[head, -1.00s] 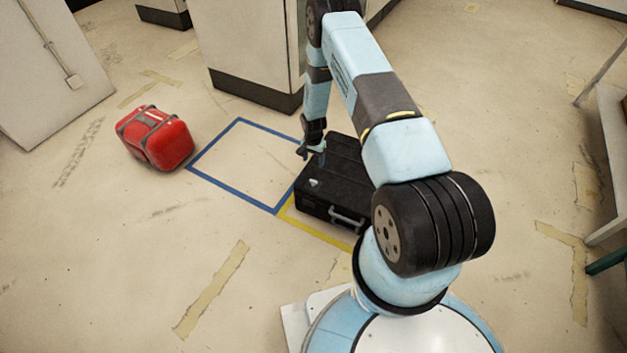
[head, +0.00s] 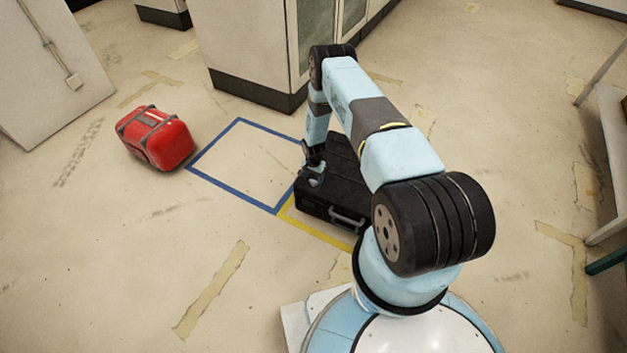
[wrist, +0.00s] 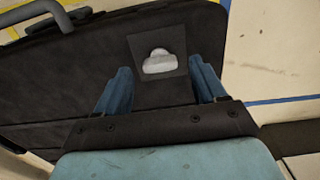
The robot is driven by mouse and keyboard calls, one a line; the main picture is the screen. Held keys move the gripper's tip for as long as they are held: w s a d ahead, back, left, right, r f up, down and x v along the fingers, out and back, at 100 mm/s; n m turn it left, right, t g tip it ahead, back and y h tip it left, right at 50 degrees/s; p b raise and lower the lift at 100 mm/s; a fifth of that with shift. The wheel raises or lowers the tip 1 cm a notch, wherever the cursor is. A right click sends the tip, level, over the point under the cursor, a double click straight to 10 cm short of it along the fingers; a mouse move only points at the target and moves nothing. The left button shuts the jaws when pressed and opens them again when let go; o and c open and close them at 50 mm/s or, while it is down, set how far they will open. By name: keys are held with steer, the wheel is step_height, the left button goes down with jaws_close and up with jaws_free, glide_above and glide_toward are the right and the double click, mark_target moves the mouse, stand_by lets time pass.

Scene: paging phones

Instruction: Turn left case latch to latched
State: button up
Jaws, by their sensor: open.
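The black case (head: 345,190) lies flat on the floor, partly hidden behind my arm in the head view. In the wrist view the case (wrist: 60,90) fills much of the picture, with its grey handle at the upper left. The left case latch (wrist: 160,62) is a pale knob on a dark square plate. My gripper (wrist: 160,85) is open, with one blue finger on each side of the latch plate. I cannot tell whether the fingers touch the case. In the head view my gripper (head: 313,182) is over the case's left front part and hides the latch.
A blue taped square (head: 238,120) on the floor left of the case is empty. Yellow tape (head: 315,228) runs along the case's front. A red case (head: 155,138) lies farther left. A pale cabinet (head: 250,50) stands behind. The floor in front is clear.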

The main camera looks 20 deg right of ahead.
steer(key=shift+f, duration=0.85)
steer(key=shift+c, duration=0.3)
steer(key=c, duration=1)
